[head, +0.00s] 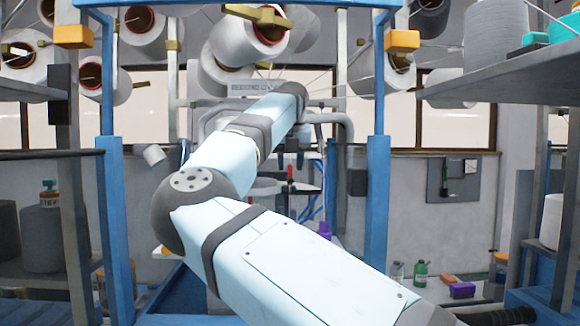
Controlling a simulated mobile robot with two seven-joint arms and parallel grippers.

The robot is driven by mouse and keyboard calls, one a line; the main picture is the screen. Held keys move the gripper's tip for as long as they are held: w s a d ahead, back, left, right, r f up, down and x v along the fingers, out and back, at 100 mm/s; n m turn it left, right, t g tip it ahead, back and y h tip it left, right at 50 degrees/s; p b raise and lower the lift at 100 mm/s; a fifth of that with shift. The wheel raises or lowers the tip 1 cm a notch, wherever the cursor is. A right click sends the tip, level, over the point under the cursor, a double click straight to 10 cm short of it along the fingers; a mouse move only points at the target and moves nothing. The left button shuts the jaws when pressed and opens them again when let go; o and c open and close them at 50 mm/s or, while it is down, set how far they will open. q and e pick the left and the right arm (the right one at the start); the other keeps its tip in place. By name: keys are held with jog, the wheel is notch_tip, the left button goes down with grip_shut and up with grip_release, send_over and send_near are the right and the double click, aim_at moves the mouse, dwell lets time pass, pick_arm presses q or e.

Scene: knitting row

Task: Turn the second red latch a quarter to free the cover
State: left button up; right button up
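My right arm reaches from the bottom right up to the knitting machine (205,112) in the middle. My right gripper (291,152) points down in front of the machine, small and partly hidden by my own arm. Whether its fingers are apart or closed is too small to tell. A small red upright piece (290,171) shows just below the gripper. I cannot tell whether it is a latch, or whether the gripper touches it. A label plate (252,89) on the machine reads something like "SECOND". Most of the machine front, including any cover, is hidden behind my arm. My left gripper is not in view.
Blue frame posts (377,205) stand on both sides of the machine. Yarn cones (245,42) hang above. Shelves (500,88) flank the sides. A green bottle (420,273) and a purple box (462,290) sit at the lower right.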

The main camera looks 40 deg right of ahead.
jog(key=v, duration=0.3)
jog(key=shift+a+r, duration=0.1)
jog(key=shift+r, duration=0.2)
pick_arm(q)
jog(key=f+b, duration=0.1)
jog(key=b, duration=0.2)
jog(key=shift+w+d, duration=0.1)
pick_arm(e)
jog(key=s+a, duration=0.7)
jog(key=s, duration=0.2)
jog(key=shift+s+a+r, duration=0.2)
jog(key=shift+s+a, duration=0.15)
jog(key=shift+a, duration=0.05)
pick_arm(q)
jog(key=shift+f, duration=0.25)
